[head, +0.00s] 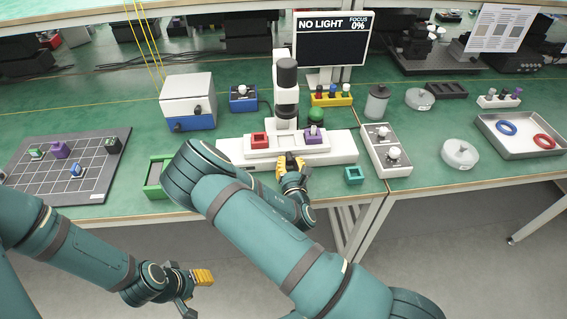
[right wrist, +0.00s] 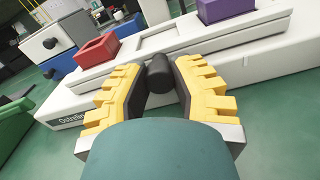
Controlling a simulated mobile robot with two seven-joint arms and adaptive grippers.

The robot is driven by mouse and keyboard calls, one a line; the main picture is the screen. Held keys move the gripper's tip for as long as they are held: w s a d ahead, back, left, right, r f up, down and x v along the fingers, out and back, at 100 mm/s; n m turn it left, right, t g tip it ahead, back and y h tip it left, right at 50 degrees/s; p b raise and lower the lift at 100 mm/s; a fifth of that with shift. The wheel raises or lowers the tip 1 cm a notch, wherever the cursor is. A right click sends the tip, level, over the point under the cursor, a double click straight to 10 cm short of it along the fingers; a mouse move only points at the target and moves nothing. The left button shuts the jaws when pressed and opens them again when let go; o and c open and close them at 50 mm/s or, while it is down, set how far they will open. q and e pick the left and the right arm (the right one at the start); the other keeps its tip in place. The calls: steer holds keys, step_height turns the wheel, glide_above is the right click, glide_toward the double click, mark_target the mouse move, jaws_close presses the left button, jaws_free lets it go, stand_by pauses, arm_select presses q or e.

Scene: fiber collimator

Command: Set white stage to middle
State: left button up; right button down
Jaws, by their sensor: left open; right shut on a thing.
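The white stage (head: 286,143) sits on a long white base (head: 343,152) below a dark-topped white column. It carries a red block (head: 259,140) on its left and a purple block (head: 313,137) on its right, with an empty slot between them. My right gripper (head: 291,166) is at the stage's front. In the right wrist view its yellow fingers (right wrist: 158,88) are shut on a black knob (right wrist: 158,73) on the front; the fingers partly hide it. My left gripper (head: 194,284) is open and empty, in front of the table's edge.
A screen (head: 333,42) reads "NO LIGHT, FOCUS 0%". A box with two white knobs (head: 386,148) stands right of the base, a green tray (head: 154,177) left. A teal square piece (head: 354,175) lies near the front edge. A gridded board (head: 95,178) lies far left.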

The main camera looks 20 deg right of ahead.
steer(key=shift+r, duration=0.15)
steer(key=c, duration=0.7)
jaws_free()
steer(key=shift+s+a, duration=0.2)
steer(key=shift+s, duration=0.3)
steer(key=v, duration=1.1)
